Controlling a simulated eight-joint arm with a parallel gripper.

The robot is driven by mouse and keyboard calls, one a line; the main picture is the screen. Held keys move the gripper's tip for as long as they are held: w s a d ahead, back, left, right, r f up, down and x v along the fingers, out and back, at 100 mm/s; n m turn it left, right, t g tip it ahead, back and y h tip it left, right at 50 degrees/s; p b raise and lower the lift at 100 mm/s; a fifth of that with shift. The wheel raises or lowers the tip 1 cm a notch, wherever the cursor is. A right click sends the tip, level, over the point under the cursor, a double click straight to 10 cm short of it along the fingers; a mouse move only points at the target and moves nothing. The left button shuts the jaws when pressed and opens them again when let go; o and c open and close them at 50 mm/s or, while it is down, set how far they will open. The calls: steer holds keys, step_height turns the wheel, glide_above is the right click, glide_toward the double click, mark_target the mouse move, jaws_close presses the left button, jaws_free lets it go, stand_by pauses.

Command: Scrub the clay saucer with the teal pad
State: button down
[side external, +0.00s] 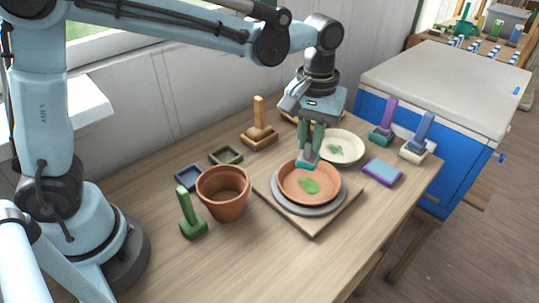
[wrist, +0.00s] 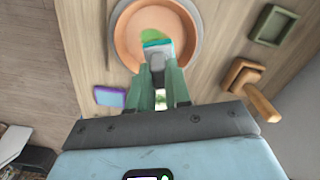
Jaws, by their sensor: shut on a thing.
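The clay saucer (side external: 297,190) is a shallow orange dish on a grey round base on a square wooden board. A green leaf-shaped patch (side external: 309,186) lies on its floor. My gripper (side external: 308,150) points down over the saucer's far side, shut on the grey handle of the teal pad (side external: 307,163). The pad is at or just above the saucer's inside; I cannot tell if it touches. In the wrist view the teal pad (wrist: 157,43) overlaps the green patch (wrist: 150,35) within the saucer (wrist: 126,40).
A cream plate (side external: 344,147) with a green patch stands behind the saucer. A terracotta pot (side external: 223,190) and a green-handled tool (side external: 190,218) stand left. A purple-and-blue sponge (side external: 382,171) lies right. Purple and blue handled tools (side external: 416,138) stand at the table's far right.

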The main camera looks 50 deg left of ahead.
mark_target(316, 158)
steer(key=shift+f, duration=2.35)
steer(key=shift+d+f, duration=0.15)
steer(key=shift+f, duration=0.05)
steer(key=shift+w+d, duration=0.25)
steer(key=shift+d, duration=0.35)
steer(key=shift+f, duration=0.6)
steer(key=shift+a, duration=0.1)
steer(key=shift+s+a, duration=0.3)
steer(key=shift+a, duration=0.35)
